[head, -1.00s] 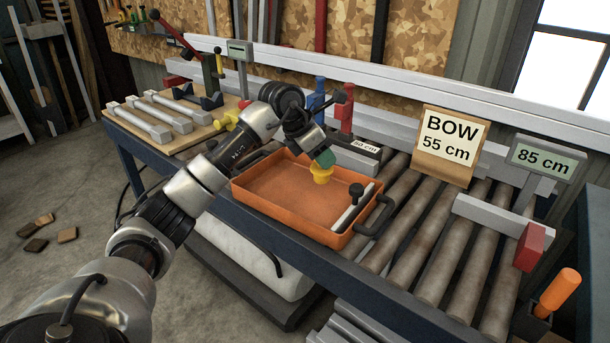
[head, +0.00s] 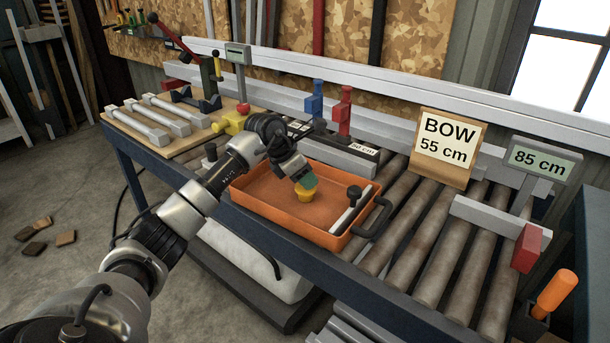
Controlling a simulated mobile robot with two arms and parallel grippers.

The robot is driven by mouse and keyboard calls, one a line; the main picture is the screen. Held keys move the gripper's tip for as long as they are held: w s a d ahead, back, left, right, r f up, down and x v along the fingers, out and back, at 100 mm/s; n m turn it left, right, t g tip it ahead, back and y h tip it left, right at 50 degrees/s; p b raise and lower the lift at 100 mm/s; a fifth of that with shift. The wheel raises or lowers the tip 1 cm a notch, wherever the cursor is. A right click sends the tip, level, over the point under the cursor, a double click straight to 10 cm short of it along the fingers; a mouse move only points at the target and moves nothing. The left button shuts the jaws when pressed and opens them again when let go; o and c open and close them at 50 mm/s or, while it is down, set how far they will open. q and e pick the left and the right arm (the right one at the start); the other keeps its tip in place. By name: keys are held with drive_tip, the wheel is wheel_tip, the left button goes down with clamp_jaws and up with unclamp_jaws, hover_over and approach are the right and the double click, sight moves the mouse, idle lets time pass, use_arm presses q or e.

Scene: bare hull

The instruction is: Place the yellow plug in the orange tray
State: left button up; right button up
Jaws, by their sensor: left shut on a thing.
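The orange tray (head: 270,213) sits on the roller bench in the middle of the head view. The yellow plug (head: 305,194) is a small cup-like piece over the tray's middle. My left gripper (head: 305,184) reaches in from the left and is shut on the plug from above. The plug is low inside the tray's outline; I cannot tell whether it touches the tray floor. The fingertips partly cover the plug's top. My right gripper is not in view.
A light bar with a black knob (head: 354,193) lies at the tray's right end, beside a black handle (head: 372,219). Red (head: 343,112) and blue (head: 313,100) clamps stand behind. A wooden board (head: 205,135) with grey bars is at the left. Bare rollers (head: 425,235) lie to the right.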

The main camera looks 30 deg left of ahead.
use_arm(q)
drive_tip(key=o, duration=0.9)
drive_tip(key=shift+r, duration=0.2)
drive_tip(key=shift+s+a+r, duration=0.15)
drive_tip(key=shift+a+r, duration=0.05)
drive_tip(key=shift+r, duration=0.05)
drive_tip(key=v, duration=1.1)
drive_tip(key=shift+s, duration=0.1)
